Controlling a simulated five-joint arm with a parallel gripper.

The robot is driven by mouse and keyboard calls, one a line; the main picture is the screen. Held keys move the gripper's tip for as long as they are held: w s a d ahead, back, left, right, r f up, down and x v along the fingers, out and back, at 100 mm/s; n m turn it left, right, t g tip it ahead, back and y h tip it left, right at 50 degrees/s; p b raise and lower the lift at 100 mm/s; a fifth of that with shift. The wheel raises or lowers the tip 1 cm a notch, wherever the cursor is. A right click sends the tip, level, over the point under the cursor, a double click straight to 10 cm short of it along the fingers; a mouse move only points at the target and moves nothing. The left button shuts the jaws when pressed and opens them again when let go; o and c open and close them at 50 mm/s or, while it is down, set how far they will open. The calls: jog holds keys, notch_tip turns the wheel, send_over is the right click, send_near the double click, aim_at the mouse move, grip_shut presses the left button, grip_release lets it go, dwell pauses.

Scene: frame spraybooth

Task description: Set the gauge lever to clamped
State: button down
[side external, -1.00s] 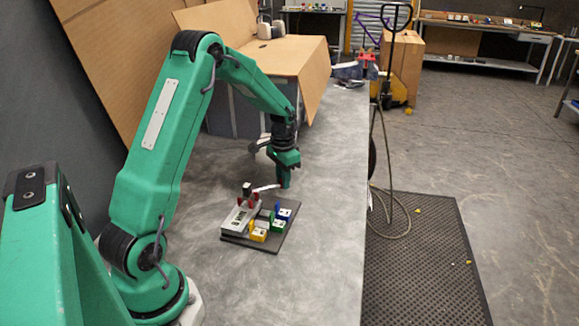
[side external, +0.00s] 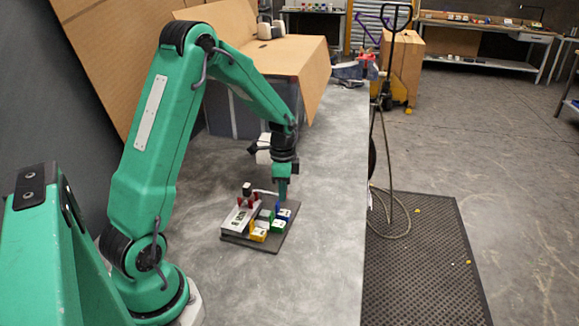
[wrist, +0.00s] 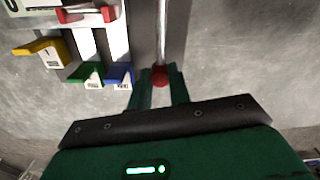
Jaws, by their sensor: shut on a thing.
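The gauge lever (wrist: 162,35) is a pale rod with a red ball knob (wrist: 160,76) at its end. In the side view the lever (side external: 265,192) reaches right from the fixture to my fingers. My gripper (wrist: 160,88) is shut on the red knob, one finger on each side. In the side view my gripper (side external: 282,195) points down at the fixture's far right side and hides the knob. The fixture has a grey labelled body (side external: 238,219) with red brackets, on a dark base plate (side external: 236,238).
Yellow (side external: 258,235), green (side external: 277,226) and blue (side external: 284,214) labelled blocks stand on the plate close to my fingers. The grey table (side external: 300,290) is clear around the fixture. Cardboard (side external: 285,55) and a bin (side external: 235,115) stand behind.

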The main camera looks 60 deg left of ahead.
jog(key=shift+r, duration=0.1)
jog(key=c, duration=1.3)
grip_release()
jog(key=shift+r, duration=3.8)
jog(key=shift+r, duration=0.15)
